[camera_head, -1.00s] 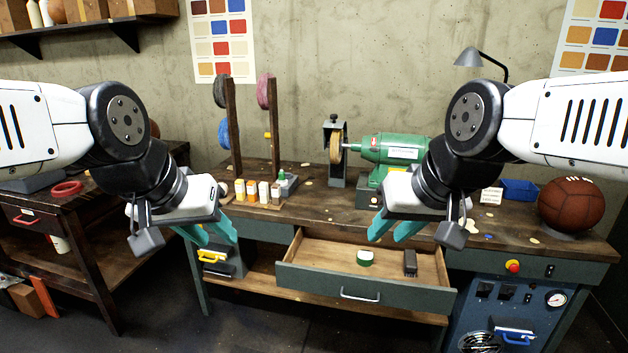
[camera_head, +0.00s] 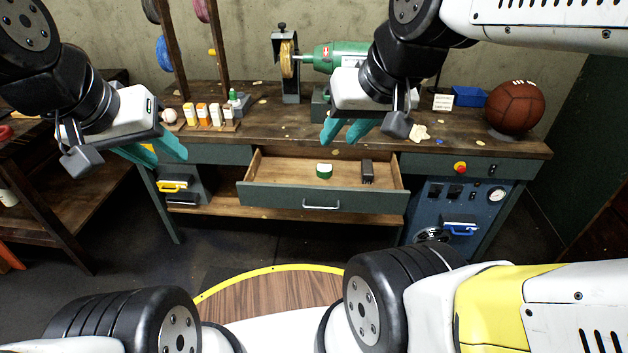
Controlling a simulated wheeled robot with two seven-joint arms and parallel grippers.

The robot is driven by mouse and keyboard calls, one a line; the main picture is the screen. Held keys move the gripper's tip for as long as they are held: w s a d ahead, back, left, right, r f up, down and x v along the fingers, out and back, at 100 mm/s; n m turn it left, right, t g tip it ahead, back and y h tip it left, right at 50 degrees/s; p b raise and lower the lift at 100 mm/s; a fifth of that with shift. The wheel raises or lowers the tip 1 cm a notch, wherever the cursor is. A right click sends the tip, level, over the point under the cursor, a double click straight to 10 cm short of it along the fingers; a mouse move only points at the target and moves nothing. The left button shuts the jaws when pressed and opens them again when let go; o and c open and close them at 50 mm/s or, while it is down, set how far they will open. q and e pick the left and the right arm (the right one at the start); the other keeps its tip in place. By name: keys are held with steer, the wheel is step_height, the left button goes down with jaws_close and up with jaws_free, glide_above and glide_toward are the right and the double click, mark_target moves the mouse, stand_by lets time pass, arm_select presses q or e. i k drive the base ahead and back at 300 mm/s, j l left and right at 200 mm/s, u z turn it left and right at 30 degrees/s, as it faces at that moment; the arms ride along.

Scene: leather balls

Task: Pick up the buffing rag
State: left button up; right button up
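A small, pale, crumpled piece (camera_head: 420,132) lies on the workbench top (camera_head: 465,149) near its front edge, right of my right gripper. It looks like the buffing rag, though it is too small to be sure. My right gripper (camera_head: 346,132) has its teal fingers apart and empty, above the bench's front edge and the open drawer in the picture. My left gripper (camera_head: 155,150) is also open and empty, in front of the bench's left end. Neither gripper touches the pale piece.
An open drawer (camera_head: 260,196) holds a green-and-white round item (camera_head: 324,170) and a dark block (camera_head: 367,171). A brown leather ball (camera_head: 515,107), blue bin (camera_head: 468,96) and white card (camera_head: 443,102) stand right. The green buffing machine (camera_head: 331,57) stands behind. Small bottles (camera_head: 203,114) stand left.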

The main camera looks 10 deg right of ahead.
mark_target(418, 132)
steer(key=i+l, duration=0.15)
steer(key=l, duration=0.25)
steer(key=i+l+u, duration=0.1)
steer(key=l, duration=0.25)
steer(key=i+l, duration=0.15)
steer(key=l, duration=0.25)
steer(key=i+l+u, duration=0.1)
steer(key=l, duration=0.3)
steer(key=i+l, duration=0.15)
steer(key=l, duration=0.25)
steer(key=i+l+u, duration=0.1)
steer(key=l, duration=0.3)
